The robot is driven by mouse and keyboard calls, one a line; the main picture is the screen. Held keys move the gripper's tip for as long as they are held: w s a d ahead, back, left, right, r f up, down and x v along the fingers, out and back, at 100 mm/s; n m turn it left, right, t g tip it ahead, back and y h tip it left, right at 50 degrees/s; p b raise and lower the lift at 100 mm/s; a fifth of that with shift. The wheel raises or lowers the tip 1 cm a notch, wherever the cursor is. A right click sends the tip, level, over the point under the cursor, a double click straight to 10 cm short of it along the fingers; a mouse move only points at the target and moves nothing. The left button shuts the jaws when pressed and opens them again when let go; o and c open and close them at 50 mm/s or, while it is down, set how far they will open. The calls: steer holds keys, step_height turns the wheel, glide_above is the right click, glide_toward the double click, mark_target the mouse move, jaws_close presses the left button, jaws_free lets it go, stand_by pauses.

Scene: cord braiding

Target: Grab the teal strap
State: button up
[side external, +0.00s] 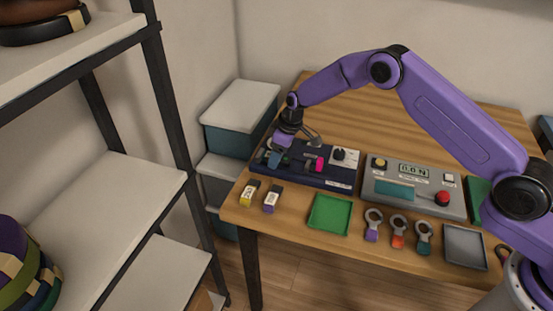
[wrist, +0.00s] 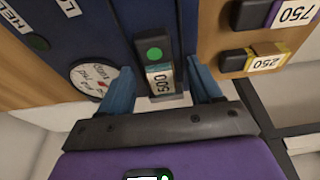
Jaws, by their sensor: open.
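A teal strap (side external: 423,245) with a grey ring at its top lies on the table, right of the orange and purple ones. It does not show in the wrist view. My gripper (side external: 277,160) is well to the left of it, low over the navy device (side external: 330,180). In the wrist view my gripper's blue fingers (wrist: 160,82) are apart, one on each side of a dark block labelled 500 (wrist: 160,78). I cannot tell whether they touch it.
A purple strap (side external: 372,232) and an orange strap (side external: 398,238) lie beside the teal one. A green tray (side external: 330,213) is to their left and a grey tray (side external: 465,247) to their right. A grey panel (side external: 413,188) with a red button stands behind. Labelled blocks (side external: 271,200) sit front left.

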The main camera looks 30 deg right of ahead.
steer(key=shift+f, duration=0.15)
steer(key=c, duration=1.2)
